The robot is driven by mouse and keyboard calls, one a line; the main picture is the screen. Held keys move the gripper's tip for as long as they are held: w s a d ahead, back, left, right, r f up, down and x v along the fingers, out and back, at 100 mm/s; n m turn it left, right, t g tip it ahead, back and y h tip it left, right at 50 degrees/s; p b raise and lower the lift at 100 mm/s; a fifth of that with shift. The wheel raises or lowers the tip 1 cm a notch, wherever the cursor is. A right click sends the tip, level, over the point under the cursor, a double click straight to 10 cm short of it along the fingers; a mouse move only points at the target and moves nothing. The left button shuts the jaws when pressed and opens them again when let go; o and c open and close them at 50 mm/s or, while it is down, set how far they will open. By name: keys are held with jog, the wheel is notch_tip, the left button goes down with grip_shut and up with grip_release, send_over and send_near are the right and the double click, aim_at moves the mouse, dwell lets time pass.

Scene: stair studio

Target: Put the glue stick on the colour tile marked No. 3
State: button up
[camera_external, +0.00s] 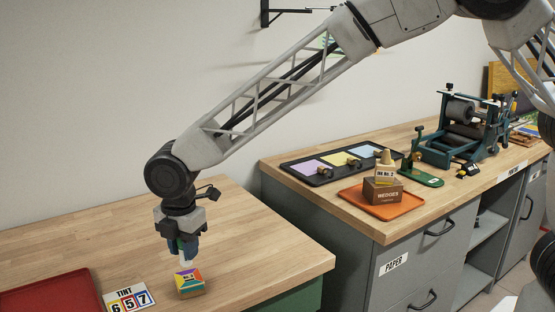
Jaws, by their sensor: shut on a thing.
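My gripper (184,255) points down over the left wooden counter. It is shut on a small pale upright thing, which looks like the glue stick (185,261); the fingers hide most of it. Its lower end is just above or behind a small multicoloured box (190,284); I cannot tell whether they touch. On the right counter, a black tray (290,168) holds a purple tile (307,168), a yellow tile (339,159) and a blue tile (363,151). No number is readable on the tiles.
A TINT card (130,298) reading 6 5 7 and a red tray (50,294) lie on the left counter. A gap separates the counters.

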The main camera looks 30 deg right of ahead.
jog(key=shift+f, duration=0.15)
jog(key=shift+f, duration=1.65)
jog(key=shift+f, duration=0.1)
jog(key=o, duration=0.9)
jog(key=shift+r, duration=6.15)
